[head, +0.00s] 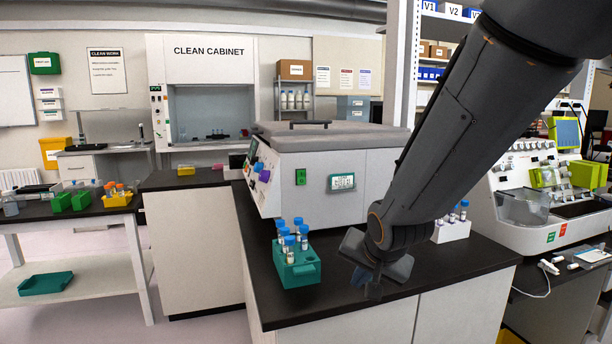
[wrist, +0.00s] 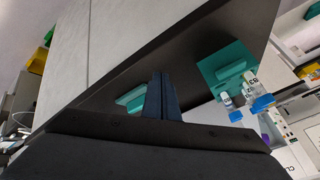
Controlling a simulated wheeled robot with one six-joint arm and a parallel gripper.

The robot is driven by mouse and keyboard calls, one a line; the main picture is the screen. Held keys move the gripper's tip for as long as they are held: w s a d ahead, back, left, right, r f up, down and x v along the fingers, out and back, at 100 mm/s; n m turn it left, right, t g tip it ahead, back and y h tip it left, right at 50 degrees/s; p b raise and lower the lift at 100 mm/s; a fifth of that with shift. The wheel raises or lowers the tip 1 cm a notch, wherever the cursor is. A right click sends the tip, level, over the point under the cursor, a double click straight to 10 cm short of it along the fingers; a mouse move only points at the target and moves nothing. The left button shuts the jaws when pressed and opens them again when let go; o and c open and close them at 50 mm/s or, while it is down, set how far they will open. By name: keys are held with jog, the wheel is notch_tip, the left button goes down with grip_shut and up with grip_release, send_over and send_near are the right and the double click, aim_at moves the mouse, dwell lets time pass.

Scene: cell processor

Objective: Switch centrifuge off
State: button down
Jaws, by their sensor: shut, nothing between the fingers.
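The centrifuge (head: 330,165) is a white box with a grey lid on the dark bench, in the head view. Its lid looks closed. A control panel with knobs and buttons (head: 260,172) is on its left-facing side. My gripper (head: 374,290) is low over the front of the bench, right of the teal rack and apart from the centrifuge. Its fingers (wrist: 162,97) are together and empty in the wrist view. Part of the centrifuge's right side is behind my arm.
A teal rack (head: 300,272) with several blue-capped tubes stands before the centrifuge; it also shows in the wrist view (wrist: 226,66). A white rack (head: 452,230) with tubes is right of my arm. A white machine (head: 530,205) stands at the far right. Bench room is narrow here.

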aim_at(302, 183)
jog(key=w+a+r+m+t+y+p, duration=0.1)
jog(key=w+a+r+m+t, duration=0.2)
jog(key=w+r, duration=0.4)
jog(key=w+a+r+m+t+y+p, duration=0.1)
jog(key=w+a+r+m+t+y, duration=0.1)
jog(key=w+r+m, duration=0.4)
notch_tip(302, 183, up, 5)
jog(key=shift+w+a+f+t, duration=0.1)
jog(key=shift+w+a+t, duration=0.55)
jog(key=shift+a+t, duration=0.35)
jog(key=shift+a, duration=0.1)
jog(key=p+x, duration=0.3)
jog(key=x, duration=1)
jog(key=shift+w+a+f, duration=0.1)
jog(key=shift+w+a, duration=0.1)
jog(key=shift+w, duration=0.2)
